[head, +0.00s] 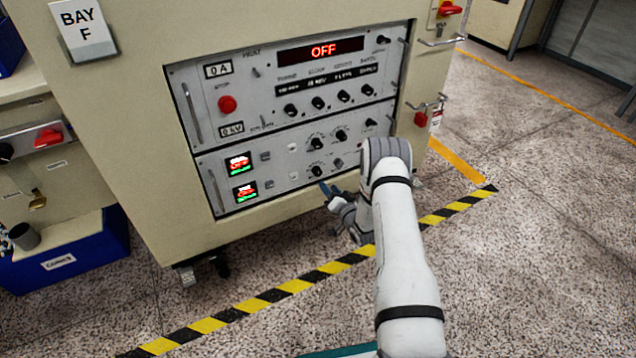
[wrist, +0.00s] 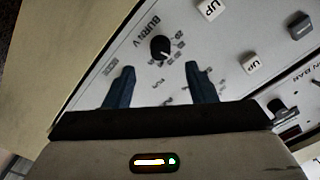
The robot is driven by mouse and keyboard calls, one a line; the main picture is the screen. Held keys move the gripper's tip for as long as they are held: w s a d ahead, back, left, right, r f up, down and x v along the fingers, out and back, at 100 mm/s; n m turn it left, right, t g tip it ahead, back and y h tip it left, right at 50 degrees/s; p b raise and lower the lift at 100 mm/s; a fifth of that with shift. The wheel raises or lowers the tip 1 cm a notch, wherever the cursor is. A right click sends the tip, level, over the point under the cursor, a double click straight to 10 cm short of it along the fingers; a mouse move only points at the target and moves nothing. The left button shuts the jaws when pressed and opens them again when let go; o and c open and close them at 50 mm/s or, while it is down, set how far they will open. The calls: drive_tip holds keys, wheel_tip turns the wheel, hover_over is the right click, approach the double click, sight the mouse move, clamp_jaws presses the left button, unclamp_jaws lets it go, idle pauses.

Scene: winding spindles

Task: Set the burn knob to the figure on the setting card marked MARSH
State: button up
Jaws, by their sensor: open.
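The burn knob (wrist: 160,48) is a black round knob on a light grey panel, marked BURN V, with small figures around part of it. A pale pointer line shows on it, but the figure it points at is too blurred to read. My gripper (wrist: 159,67) is open, its two blue fingers on either side of the knob in the picture, apart from it as far as I can tell. In the head view my gripper (head: 327,190) is by the lower edge of the cabinet's front panel. No card that I can read as MARSH shows in either view.
The cabinet's red display (head: 322,50) reads OFF. A BAY F sign (head: 82,30) is at upper left. Open floor lies right.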

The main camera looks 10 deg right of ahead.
sight(319, 174)
drive_tip(key=b+x, duration=0.2)
drive_tip(key=x, duration=0.5)
drive_tip(key=shift+b, duration=0.35)
drive_tip(key=shift+c, duration=0.3)
